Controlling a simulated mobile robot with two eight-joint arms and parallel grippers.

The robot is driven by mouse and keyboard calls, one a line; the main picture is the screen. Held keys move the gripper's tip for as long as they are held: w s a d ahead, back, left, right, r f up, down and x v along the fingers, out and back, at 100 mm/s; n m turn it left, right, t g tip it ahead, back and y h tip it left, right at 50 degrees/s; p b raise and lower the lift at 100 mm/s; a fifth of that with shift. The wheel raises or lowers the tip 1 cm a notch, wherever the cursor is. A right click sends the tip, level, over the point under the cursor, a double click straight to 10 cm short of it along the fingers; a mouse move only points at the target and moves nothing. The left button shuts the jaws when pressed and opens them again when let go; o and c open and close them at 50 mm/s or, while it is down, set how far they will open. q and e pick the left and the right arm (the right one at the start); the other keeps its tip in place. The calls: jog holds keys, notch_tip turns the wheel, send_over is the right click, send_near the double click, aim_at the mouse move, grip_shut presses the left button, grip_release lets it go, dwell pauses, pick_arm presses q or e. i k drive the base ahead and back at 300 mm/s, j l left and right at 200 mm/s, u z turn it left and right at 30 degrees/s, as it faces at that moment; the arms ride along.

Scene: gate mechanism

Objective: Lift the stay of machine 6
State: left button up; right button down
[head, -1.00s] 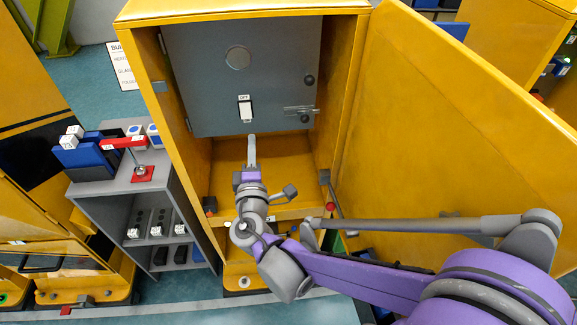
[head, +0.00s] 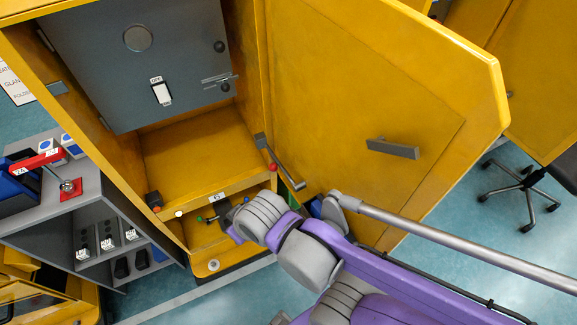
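The yellow machine's cabinet (head: 205,150) stands open, with its yellow door (head: 350,90) swung out to the right. A grey metal rod with a red ball (head: 271,167), apparently the stay, slants from a bracket at the cabinet's right front edge down towards the door. My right gripper (head: 224,213) is in front of the lower front ledge, below and left of the rod and apart from it. My wrist hides most of its fingers, so I cannot tell if it is open. My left gripper is not in view.
A grey panel (head: 110,85) with an OFF switch (head: 161,93) fills the upper cabinet. The door carries a dark grey handle (head: 392,148). A grey shelf unit (head: 40,235) with a red lever (head: 38,160) stands at left. Open floor and a chair (head: 522,187) lie at right.

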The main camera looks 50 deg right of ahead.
aim_at(273, 167)
jog(key=j+z, duration=0.1)
jog(key=z, duration=0.35)
jog(key=j+z, duration=0.1)
jog(key=z, duration=0.4)
jog(key=j+z, duration=0.1)
jog(key=z, duration=0.35)
jog(key=k+z, duration=0.1)
jog(key=z, duration=0.35)
jog(key=i+j+z, duration=0.2)
jog(key=j, duration=0.2)
jog(key=i, duration=0.05)
